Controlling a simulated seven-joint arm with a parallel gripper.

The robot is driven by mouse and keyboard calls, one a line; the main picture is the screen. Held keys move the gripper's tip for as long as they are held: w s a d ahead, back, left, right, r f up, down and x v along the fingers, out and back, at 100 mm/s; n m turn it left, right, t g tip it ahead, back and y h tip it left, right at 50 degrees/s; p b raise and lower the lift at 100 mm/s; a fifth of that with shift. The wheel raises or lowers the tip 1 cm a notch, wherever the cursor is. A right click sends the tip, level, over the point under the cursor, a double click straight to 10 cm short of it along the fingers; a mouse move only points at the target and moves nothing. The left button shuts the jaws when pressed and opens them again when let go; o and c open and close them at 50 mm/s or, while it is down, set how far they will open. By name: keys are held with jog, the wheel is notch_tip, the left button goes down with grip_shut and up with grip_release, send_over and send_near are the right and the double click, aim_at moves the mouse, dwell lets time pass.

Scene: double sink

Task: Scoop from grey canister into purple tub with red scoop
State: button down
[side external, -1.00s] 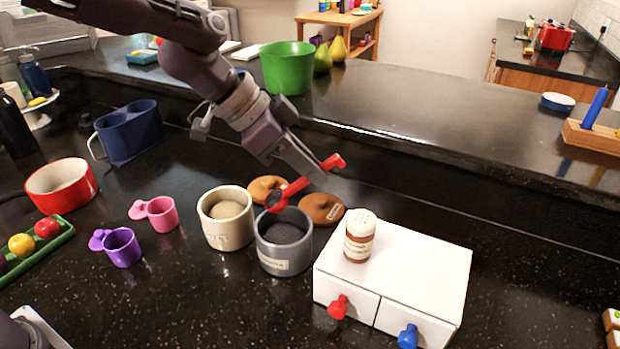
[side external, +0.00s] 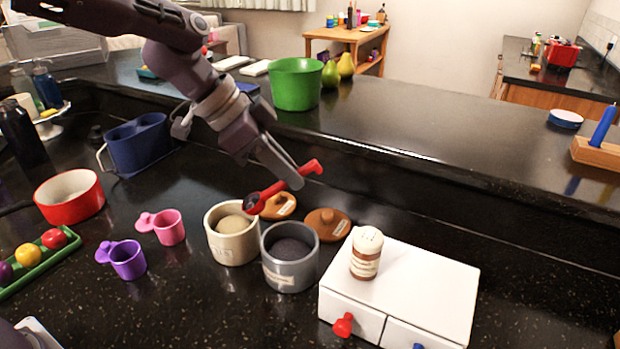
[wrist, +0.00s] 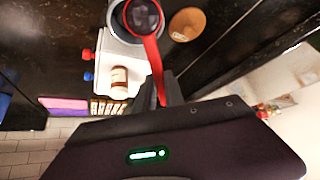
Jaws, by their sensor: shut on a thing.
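My gripper (side external: 290,178) is shut on the handle of the red scoop (side external: 272,192), also seen in the wrist view (wrist: 152,52). In the side view the scoop's bowl hangs over the area between the cream and grey canisters, apart from both. The bowl looks dark inside; I cannot tell how much it holds. The grey canister (side external: 290,275) stands open with dark contents, below and right of the bowl. In the wrist view its rim shows partly behind the scoop. The purple tub (side external: 128,262) stands at left, its handle pointing left; its inside looks empty.
An open cream canister (side external: 232,246) with tan contents stands between tub and grey canister. A pink cup (side external: 169,229) is behind the tub. Brown lids (side external: 328,222) lie behind the canisters. A white drawer box (side external: 420,285) with a shaker (side external: 366,254) stands right.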

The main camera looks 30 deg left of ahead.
jog(key=s+a+f+g+y, duration=0.1)
jog(key=s+a+f, duration=0.1)
jog(key=s+a, duration=0.65)
jog(key=s+a+f+g+y, duration=0.15)
jog(key=s+a, duration=0.35)
jog(key=a, duration=0.7)
jog(key=shift+f, duration=2.45)
jog(key=shift+s+a+r+t+h, duration=0.45)
jog(key=shift+r+t+h, duration=0.2)
jog(key=shift+t+h, duration=0.5)
jog(key=shift+s+a+r+t+h, duration=0.4)
jog(key=shift+a+r+t+h, duration=0.25)
jog(key=shift+t+h, duration=0.5)
jog(key=shift+s+a+r+t+h, duration=0.4)
jog(key=shift+r+t+h, duration=0.4)
jog(key=shift+h, duration=0.65)
jog(key=shift+f, duration=0.1)
jog(key=shift+r, duration=2)
jog(key=shift+w, duration=0.1)
